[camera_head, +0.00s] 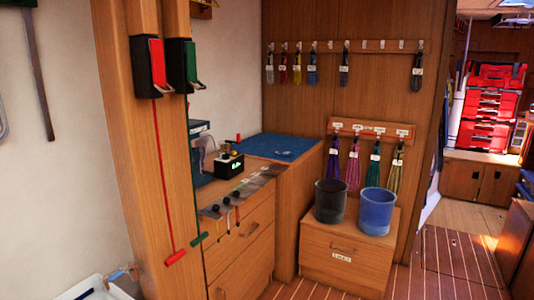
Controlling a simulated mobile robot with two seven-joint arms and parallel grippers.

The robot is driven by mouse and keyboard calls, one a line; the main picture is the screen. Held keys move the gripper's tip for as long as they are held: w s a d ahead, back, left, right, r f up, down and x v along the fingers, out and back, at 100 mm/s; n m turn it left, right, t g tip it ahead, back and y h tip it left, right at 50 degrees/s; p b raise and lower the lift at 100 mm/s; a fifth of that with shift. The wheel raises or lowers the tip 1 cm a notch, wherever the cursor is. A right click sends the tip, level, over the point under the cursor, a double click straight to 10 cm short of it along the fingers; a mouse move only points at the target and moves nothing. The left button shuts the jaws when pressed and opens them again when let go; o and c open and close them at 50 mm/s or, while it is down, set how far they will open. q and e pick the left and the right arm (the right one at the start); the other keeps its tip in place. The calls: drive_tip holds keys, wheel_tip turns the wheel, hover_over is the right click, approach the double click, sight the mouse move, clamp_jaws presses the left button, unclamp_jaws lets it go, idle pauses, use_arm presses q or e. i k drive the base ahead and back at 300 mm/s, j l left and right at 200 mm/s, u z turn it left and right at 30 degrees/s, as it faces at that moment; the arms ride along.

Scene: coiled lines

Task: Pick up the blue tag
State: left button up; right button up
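Several small coloured tags hang from a row of hooks on the wooden back wall. A bluish tag (312,66) hangs near the middle of the row, right of a yellow tag (297,66) and a red tag (283,66). Neither of my grippers is in view.
Below hangs a second rail (372,129) with coloured coiled lines. A dark bucket (331,201) and a blue bucket (376,212) stand on a low wooden cabinet (345,257). A wooden post (145,120) with red and green handles rises at left. The striped floor (450,260) is clear at right.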

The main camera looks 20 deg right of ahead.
sight(286, 155)
drive_tip(key=i+l+u, duration=0.1)
drive_tip(key=l, duration=0.25)
drive_tip(key=i+l+u, duration=0.1)
drive_tip(key=i+l, duration=0.2)
drive_tip(key=i+l+u, duration=0.15)
drive_tip(key=l, duration=0.3)
drive_tip(key=i+l+u, duration=0.1)
drive_tip(key=l, duration=0.3)
drive_tip(key=i+l, duration=0.15)
drive_tip(key=l, duration=0.25)
drive_tip(key=i+l, duration=0.2)
drive_tip(key=l, duration=0.15)
drive_tip(key=i+l, duration=0.15)
drive_tip(key=l, duration=0.25)
drive_tip(key=i+l, duration=0.15)
drive_tip(key=l, duration=0.25)
drive_tip(key=i+l, duration=0.2)
drive_tip(key=l, duration=0.15)
drive_tip(key=i+l+u, duration=0.1)
drive_tip(key=l, duration=0.3)
